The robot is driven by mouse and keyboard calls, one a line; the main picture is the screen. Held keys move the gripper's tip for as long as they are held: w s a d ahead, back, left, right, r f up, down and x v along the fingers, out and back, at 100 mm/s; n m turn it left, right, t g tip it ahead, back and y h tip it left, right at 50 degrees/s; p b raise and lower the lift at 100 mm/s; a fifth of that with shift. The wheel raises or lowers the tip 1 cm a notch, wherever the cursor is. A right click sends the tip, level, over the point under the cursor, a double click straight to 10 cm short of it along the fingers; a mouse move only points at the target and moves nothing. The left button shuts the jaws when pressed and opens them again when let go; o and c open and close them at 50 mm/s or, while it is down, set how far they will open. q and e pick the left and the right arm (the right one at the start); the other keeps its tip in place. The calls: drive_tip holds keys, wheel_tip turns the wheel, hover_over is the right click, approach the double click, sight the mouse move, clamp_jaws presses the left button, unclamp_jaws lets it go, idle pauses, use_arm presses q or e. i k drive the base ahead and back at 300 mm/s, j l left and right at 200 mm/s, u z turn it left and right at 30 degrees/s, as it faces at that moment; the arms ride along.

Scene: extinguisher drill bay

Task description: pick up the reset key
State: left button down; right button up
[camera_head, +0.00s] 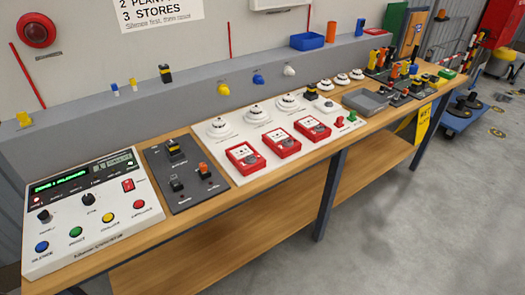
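I cannot single out the reset key; several small parts here are too small to identify. Small red and green pieces (345,119) are at the right end of the white board (238,178), beside three red call-point boxes (283,142). A white control panel (92,211) with a green display, knobs and coloured buttons is at the bench's left end. A dark plate (186,173) with black, yellow and orange switches lies between panel and board. Neither of my grippers is in view.
The wooden bench (225,194) runs from lower left to upper right, with a lower shelf (235,250). A grey ledge (190,98) behind it carries small coloured pieces and a blue bin (307,41). Dark plates with orange parts crowd the far end. The grey floor (400,230) in front is clear.

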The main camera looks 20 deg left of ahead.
sight(340, 120)
drive_tip(key=i+u, duration=0.2)
drive_tip(key=i, duration=0.5)
drive_tip(key=i+l+u, duration=0.15)
drive_tip(key=i, duration=0.5)
